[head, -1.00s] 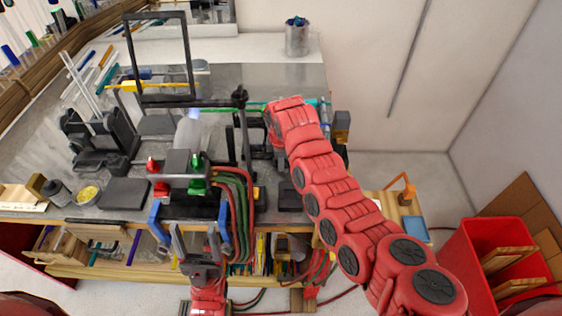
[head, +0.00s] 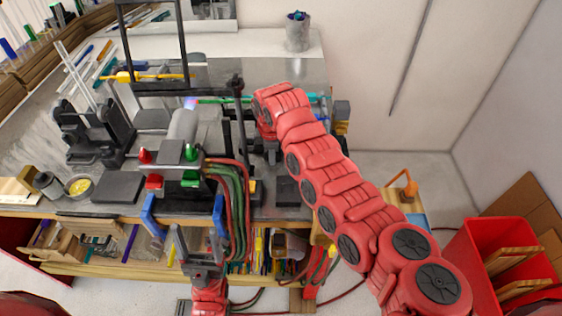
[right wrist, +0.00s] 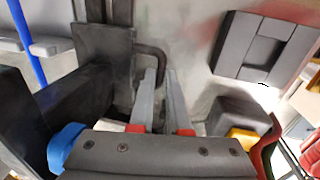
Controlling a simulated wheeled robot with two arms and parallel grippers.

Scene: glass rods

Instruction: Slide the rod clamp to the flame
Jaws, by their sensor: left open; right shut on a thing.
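A green glass rod (head: 222,100) lies level above the bench, with its left end at a small purple flame (head: 190,102). The black rod clamp (head: 239,88) stands upright at the rod, just left of my right gripper (head: 258,112). The red wrist largely hides that gripper in the head view. In the right wrist view its two grey fingers (right wrist: 158,95) are close together at a dark bent handle (right wrist: 152,58); the exact contact is hard to see. My left gripper (head: 196,236) is open and empty in front of the bench edge, below the torch valves.
Red and green valve knobs (head: 190,153) and drooping hoses (head: 232,205) are at the bench front. A black frame (head: 184,45) with a yellow rod stands at the back left. A metal cup (head: 298,32) stands at the back. A red bin (head: 480,255) is at right.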

